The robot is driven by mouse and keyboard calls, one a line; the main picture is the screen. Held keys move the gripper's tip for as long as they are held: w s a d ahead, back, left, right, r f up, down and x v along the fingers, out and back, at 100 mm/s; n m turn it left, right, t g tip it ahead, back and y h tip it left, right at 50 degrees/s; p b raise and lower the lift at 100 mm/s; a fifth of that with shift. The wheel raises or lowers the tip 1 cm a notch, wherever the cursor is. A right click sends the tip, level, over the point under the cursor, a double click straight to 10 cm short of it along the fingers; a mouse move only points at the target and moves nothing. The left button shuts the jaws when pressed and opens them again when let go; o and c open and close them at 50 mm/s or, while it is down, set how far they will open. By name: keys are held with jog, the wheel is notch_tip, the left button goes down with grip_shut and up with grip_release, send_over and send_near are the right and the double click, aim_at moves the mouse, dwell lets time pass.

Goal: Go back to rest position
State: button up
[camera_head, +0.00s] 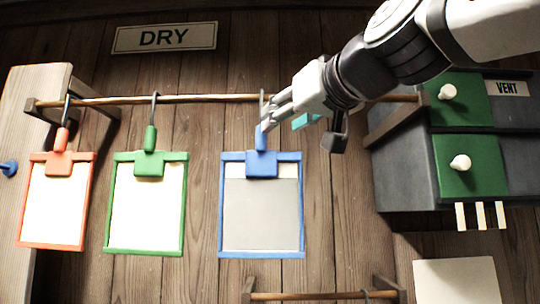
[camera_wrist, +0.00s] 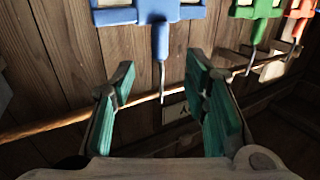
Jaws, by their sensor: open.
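My gripper (camera_head: 285,122) is open at the upper middle of the head view, by the rod. The blue frame (camera_head: 262,253) with a grey panel hangs from the wooden rod (camera_head: 205,98) by its hook. Its blue handle (camera_head: 261,138) is right beside my fingers. In the wrist view my gripper (camera_wrist: 164,108) has its teal pads wide apart. The blue handle (camera_wrist: 160,40) points down there, and its thin grey hook (camera_wrist: 162,82) reaches between the pads without visibly touching either one.
An orange frame (camera_head: 58,205) and a green frame (camera_head: 148,208) hang further left on the rod. A dark cabinet (camera_head: 403,180) with white-knobbed green fronts stands right. A lower rod (camera_head: 310,296) is below. The "DRY" sign (camera_head: 164,38) is above.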

jog(key=s+d+f+m+g+h, duration=0.1)
jog(key=s+d+f+g, duration=0.15)
jog(key=f, duration=0.55)
jog(key=s+d+f+m+g+h, duration=0.1)
jog(key=d+f+h, duration=0.15)
jog(key=f, duration=0.65)
jog(key=s+d+f+g+h, duration=0.1)
jog(key=s+d+f+g, duration=0.15)
jog(key=f, duration=0.55)
jog(key=s+d+f+m+g+h, duration=0.1)
jog(key=s+d+f+g, duration=0.1)
jog(key=s+d+f, duration=0.2)
jog(key=s+d+f+m+g+h, duration=0.2)
jog(key=s+f, duration=0.7)
jog(key=f, duration=0.9)
jog(key=shift+s+d+g, duration=0.35)
jog(key=shift+d+g, duration=0.25)
jog(key=shift+d, duration=0.45)
